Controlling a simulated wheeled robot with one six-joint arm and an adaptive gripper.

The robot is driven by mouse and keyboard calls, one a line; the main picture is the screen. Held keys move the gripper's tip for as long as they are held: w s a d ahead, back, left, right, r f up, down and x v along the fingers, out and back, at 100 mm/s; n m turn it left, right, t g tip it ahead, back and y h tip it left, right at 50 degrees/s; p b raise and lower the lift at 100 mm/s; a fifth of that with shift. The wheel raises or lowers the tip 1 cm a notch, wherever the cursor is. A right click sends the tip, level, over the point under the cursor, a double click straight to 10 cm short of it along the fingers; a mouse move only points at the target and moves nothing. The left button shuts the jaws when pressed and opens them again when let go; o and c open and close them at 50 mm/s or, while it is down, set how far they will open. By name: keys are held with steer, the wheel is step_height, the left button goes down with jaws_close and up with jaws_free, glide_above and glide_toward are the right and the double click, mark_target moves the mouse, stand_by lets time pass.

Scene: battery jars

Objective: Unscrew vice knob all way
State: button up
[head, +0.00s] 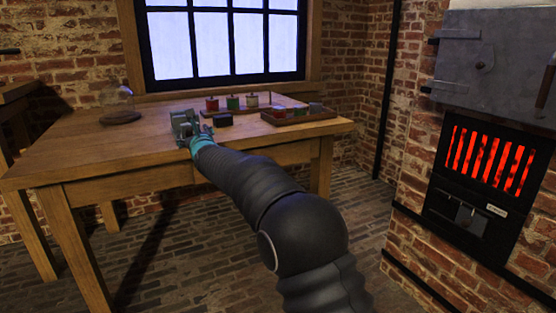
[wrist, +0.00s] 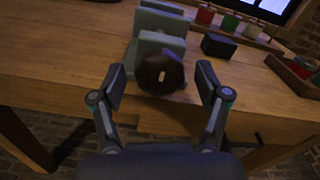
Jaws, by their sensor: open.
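The vice (wrist: 163,20) is grey-green and stands at the front edge of the wooden table. Its round dark knob (wrist: 160,73) faces me in the wrist view, with a small light slot mark in its middle. My gripper (wrist: 161,76) is open, with one finger on each side of the knob. Gaps show between both fingers and the knob. In the head view the vice (head: 182,124) is small, and my gripper (head: 204,136) is right in front of it. The knob is hard to make out there behind my gripper.
A black block (head: 223,120) sits right of the vice. A rack of coloured jars (head: 232,103) and a wooden tray (head: 298,119) stand farther right. A glass dome (head: 117,100) is at the back left. A glowing stove (head: 488,160) stands at right.

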steer(key=b+v, duration=0.2)
steer(key=v, duration=1.1)
steer(key=s+d+n+g+h+p, duration=0.1)
steer(key=s+d+n, duration=0.3)
steer(key=d, duration=0.6)
steer(key=s+d+n+g+h+p, duration=0.2)
steer(key=d+n, duration=0.4)
steer(key=d, duration=0.5)
steer(key=s+h, duration=0.1)
steer(key=s, duration=0.1)
steer(key=shift+s+r+n, duration=0.25)
steer(key=shift+s+n, duration=0.15)
